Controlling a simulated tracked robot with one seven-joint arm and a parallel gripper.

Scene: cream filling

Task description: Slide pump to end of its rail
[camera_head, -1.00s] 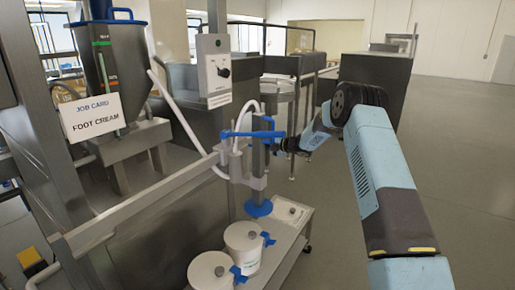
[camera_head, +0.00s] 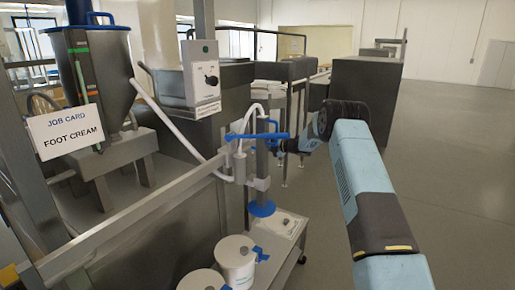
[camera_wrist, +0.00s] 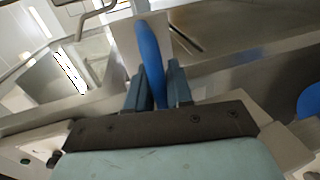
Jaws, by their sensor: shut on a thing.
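The pump (camera_head: 262,166) is an upright grey column with a blue disc at its foot and white hoses. A blue handle (camera_head: 246,136) sticks out near its top. The pump is at the far end of the visible part of the long grey rail (camera_head: 130,222); its mount hides where the rail ends. My gripper (camera_head: 287,146) is just right of the pump at handle height. In the wrist view my gripper (camera_wrist: 157,88) is shut on the blue handle (camera_wrist: 150,55), which stands up between the two fingers.
A control box (camera_head: 203,78) stands behind the rail. A hopper (camera_head: 100,65) and a FOOT CREAM job card (camera_head: 66,132) are at left. The floor at right is clear.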

